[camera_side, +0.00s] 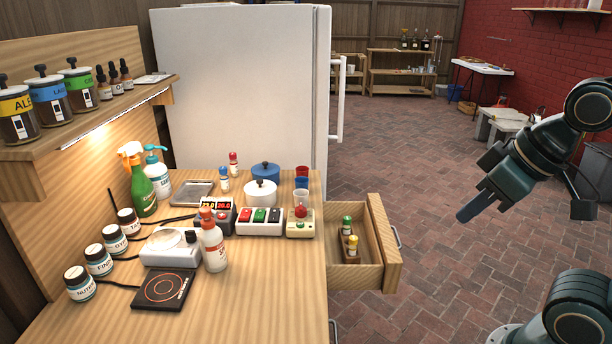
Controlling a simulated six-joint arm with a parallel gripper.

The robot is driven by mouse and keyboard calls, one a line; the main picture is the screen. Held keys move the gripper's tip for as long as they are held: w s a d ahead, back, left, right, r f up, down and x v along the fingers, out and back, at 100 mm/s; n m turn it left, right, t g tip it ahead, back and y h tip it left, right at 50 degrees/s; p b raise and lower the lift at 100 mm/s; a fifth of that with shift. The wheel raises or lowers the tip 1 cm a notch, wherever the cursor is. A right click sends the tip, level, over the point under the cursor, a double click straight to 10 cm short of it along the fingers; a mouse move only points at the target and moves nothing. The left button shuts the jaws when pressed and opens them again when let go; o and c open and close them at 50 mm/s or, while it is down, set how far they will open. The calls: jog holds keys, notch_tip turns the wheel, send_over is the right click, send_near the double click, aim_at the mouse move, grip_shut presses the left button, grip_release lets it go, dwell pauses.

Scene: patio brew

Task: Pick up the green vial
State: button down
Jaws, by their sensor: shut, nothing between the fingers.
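The green vial (347,224) has a green cap and stands upright in a small rack (344,240) inside the open drawer (376,277). A yellow-capped vial (352,245) stands in the same rack, nearer the camera. My gripper (466,215) is shut and empty. It is in the air to the right of the drawer, apart from both vials, with its fingers pointing down and to the left.
The drawer's front panel (384,243) stands between the vials and my gripper. The wooden counter (235,315) at left holds bottles, jars, a hot plate (163,290) and switch boxes. A white fridge (235,90) is behind. The brick floor around my gripper is open.

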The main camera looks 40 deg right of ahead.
jog(key=c, duration=1.1)
grip_release()
jog(key=shift+w, duration=0.1)
jog(key=w+d+r+m+g, duration=0.1)
jog(key=w+d+r+m, duration=0.15)
jog(key=w, duration=0.35)
jog(key=w+d+r+m, duration=0.1)
jog(key=w+r+m, duration=0.15)
jog(key=w, duration=0.35)
jog(key=m+g, duration=0.5)
jog(key=m, duration=1.1)
send_over(348, 218)
notch_tip(348, 218, down, 26)
jog(key=shift+a+f, duration=0.15)
jog(key=shift+f, duration=4.3)
